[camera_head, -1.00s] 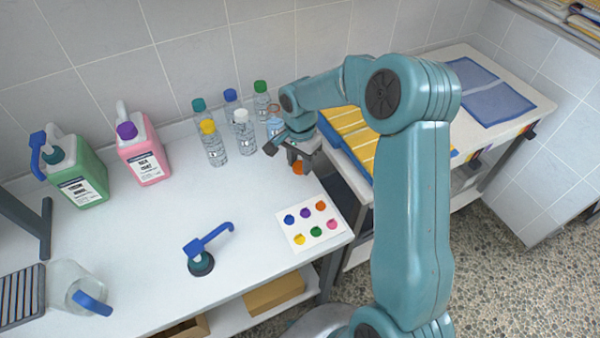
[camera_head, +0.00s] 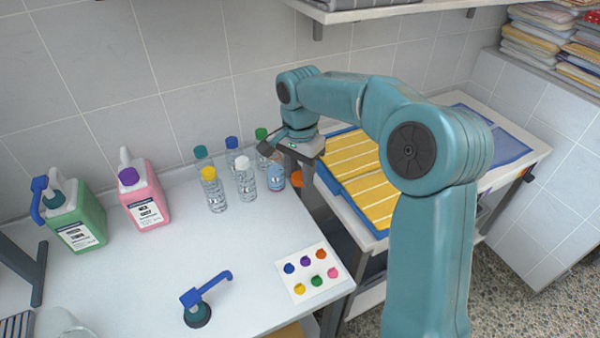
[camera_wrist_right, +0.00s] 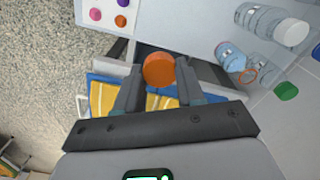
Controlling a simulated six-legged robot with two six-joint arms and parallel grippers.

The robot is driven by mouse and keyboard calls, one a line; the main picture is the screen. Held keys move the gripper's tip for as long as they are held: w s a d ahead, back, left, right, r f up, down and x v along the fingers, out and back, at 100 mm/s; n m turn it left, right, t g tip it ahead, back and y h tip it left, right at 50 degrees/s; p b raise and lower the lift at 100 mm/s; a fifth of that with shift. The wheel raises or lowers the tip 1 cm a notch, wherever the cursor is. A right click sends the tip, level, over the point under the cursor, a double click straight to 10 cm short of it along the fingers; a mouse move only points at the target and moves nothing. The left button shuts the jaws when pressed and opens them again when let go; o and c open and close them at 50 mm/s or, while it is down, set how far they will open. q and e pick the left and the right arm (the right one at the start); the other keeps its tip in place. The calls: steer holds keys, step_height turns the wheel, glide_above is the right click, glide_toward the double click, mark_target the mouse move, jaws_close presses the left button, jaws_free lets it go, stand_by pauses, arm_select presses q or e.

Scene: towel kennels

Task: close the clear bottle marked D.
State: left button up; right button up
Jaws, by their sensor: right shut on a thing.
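My right gripper (camera_head: 297,172) is shut on an orange cap (camera_head: 297,179), held above the table's right edge. The cap also shows between the fingers in the right wrist view (camera_wrist_right: 159,70). An uncapped clear bottle (camera_head: 276,177) stands upright just left of the gripper, apart from the cap. In the wrist view this bottle (camera_wrist_right: 230,56) is to the right of the fingers, with an orange ring (camera_wrist_right: 249,75) near its mouth. I cannot read a D on it. My left gripper is not in view.
Several capped clear bottles stand close to the left, including a white-capped one (camera_head: 246,181) and a yellow-capped one (camera_head: 213,190). Pink (camera_head: 145,198) and green (camera_head: 77,222) jugs stand further left. A card of coloured dots (camera_head: 311,275) lies at the front right. The table middle is clear.

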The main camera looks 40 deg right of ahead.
steer(key=a+f+n, duration=0.5)
steer(key=a+n, duration=0.3)
steer(key=a, duration=0.1)
steer(key=a+f+n, duration=0.4)
steer(key=a+n, duration=0.4)
steer(key=a, duration=0.2)
steer(key=shift+w+a+f, duration=0.25)
steer(key=shift+w+f, duration=0.1)
steer(key=shift+w, duration=0.05)
steer(key=shift+d, duration=0.1)
